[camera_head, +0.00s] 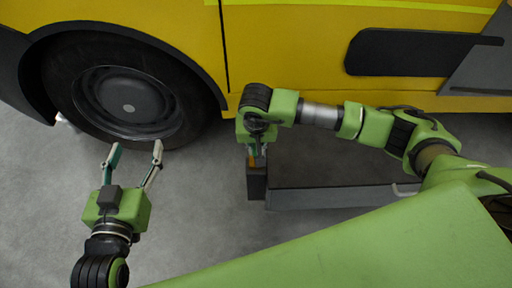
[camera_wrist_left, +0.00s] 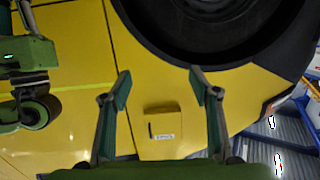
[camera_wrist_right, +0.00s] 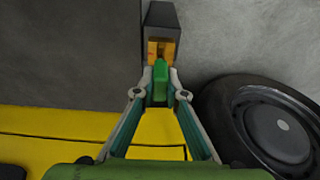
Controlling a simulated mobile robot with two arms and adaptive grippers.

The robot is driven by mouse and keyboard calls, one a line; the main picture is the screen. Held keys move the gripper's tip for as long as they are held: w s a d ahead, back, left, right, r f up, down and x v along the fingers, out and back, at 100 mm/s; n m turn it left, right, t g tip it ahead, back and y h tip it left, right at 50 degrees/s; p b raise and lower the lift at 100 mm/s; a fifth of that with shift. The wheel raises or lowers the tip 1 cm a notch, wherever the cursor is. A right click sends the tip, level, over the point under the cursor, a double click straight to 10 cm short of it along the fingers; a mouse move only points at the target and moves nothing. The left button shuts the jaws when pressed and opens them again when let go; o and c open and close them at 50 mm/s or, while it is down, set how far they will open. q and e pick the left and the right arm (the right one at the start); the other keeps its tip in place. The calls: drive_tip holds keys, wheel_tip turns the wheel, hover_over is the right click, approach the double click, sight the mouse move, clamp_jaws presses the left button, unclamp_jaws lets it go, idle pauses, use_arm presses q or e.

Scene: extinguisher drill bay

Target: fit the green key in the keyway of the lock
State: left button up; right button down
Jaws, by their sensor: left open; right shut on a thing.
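The green key (camera_wrist_right: 160,80) is between the fingertips of my right gripper (camera_wrist_right: 160,88), which is shut on it. Its far end points at the orange lock (camera_wrist_right: 154,49) on a dark block (camera_wrist_right: 161,17). The tip meets or overlaps the lock's face in the right wrist view; I cannot tell whether it is inside the keyway. In the head view the right gripper (camera_head: 256,146) is directly above the dark block (camera_head: 257,184) and hides most of the lock. My left gripper (camera_head: 135,151) is open and empty in front of the wheel, far left of the lock.
A yellow vehicle (camera_head: 290,40) with a dark wheel (camera_head: 128,100) fills the back. A long grey beam (camera_head: 330,196) lies right of the dark block. A small labelled yellow box (camera_wrist_left: 162,124) shows in the left wrist view. Grey floor (camera_head: 205,210) is clear between the arms.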

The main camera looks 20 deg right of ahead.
use_arm(q)
drive_tip(key=shift+w+d+r, duration=0.1)
drive_tip(key=shift+d+r, duration=0.05)
drive_tip(key=shift+r, duration=0.35)
drive_tip(key=shift+r+t, duration=0.35)
drive_tip(key=shift+t, duration=0.05)
use_arm(e)
drive_tip(key=shift+f, duration=0.1)
use_arm(q)
drive_tip(key=shift+w+d+r, duration=0.1)
drive_tip(key=shift+w+r, duration=0.05)
drive_tip(key=shift+r, duration=0.15)
use_arm(e)
drive_tip(key=shift+f, duration=0.1)
use_arm(q)
drive_tip(key=shift+r+t, duration=0.35)
drive_tip(key=shift+t, duration=0.05)
drive_tip(key=shift+r, duration=0.1)
drive_tip(key=shift+d+r+b, duration=0.1)
drive_tip(key=shift+r+b, duration=0.25)
use_arm(e)
drive_tip(key=shift+f, duration=0.15)
use_arm(q)
drive_tip(key=shift+r+t+h, duration=0.2)
drive_tip(key=shift+t+h, duration=0.1)
drive_tip(key=shift+h, duration=0.1)
drive_tip(key=shift+r, duration=0.1)
